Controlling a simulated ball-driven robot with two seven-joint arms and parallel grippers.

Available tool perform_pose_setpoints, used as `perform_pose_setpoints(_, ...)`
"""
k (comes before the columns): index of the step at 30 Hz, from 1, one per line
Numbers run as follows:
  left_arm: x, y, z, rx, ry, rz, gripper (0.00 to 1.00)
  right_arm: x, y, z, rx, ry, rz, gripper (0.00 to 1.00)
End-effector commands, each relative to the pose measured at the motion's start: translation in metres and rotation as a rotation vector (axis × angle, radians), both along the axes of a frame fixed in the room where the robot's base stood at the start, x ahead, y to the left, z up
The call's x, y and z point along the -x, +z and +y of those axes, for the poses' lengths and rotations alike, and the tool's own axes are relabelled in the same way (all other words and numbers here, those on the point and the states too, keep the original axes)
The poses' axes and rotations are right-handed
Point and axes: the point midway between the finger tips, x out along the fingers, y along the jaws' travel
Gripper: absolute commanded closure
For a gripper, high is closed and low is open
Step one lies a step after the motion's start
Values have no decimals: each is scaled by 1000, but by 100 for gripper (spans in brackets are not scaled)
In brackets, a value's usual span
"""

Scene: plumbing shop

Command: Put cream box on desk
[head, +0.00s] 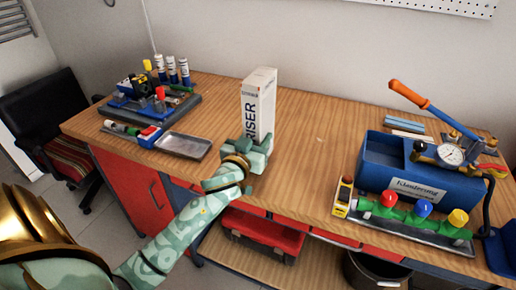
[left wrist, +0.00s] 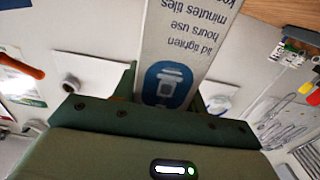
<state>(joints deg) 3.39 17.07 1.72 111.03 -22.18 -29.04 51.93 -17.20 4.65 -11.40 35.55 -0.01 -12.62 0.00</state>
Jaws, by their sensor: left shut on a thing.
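The cream box (head: 259,104) is tall and narrow, with dark lettering on one side. It stands upright over the wooden desk (head: 310,136), near the middle; I cannot tell whether its base touches the top. My left gripper (head: 256,146) is shut on the lower part of the box. In the left wrist view the box (left wrist: 185,50) sits between the fingers of the gripper (left wrist: 165,92), with printed text and a blue picture on its face. The box's lower end is hidden behind the gripper. My right gripper is not in view.
Left on the desk are a grey tray (head: 183,145) and a blue fixture with bottles (head: 150,100). On the right stand a blue test pump (head: 420,170), a valve manifold (head: 415,218) and a small yellow box (head: 343,196). The desk between is clear. A black chair (head: 45,115) stands left.

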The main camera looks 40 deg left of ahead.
Motion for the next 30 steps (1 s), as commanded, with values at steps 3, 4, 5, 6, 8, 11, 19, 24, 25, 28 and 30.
perform_pose_setpoints(3,0,-23,0,-1,-1,6,86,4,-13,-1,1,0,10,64)
perform_pose_setpoints(4,0,-23,0,0,-1,4,86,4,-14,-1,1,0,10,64)
perform_pose_setpoints(5,0,-23,0,0,-1,3,86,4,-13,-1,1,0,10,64)
perform_pose_setpoints(6,1,-22,0,0,-1,3,86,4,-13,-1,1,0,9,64)
perform_pose_setpoints(8,1,-21,0,0,-1,2,86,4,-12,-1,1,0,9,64)
perform_pose_setpoints(11,1,-20,0,0,-1,2,86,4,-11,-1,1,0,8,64)
perform_pose_setpoints(19,1,-23,0,1,-1,3,36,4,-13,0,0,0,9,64)
perform_pose_setpoints(24,1,-23,0,1,-1,3,36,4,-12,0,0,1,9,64)
perform_pose_setpoints(25,1,-22,0,0,-1,3,36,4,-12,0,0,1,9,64)
perform_pose_setpoints(28,5,-20,-2,2,-2,4,36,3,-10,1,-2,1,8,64)
perform_pose_setpoints(30,15,-21,-4,2,-2,5,36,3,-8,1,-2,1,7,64)
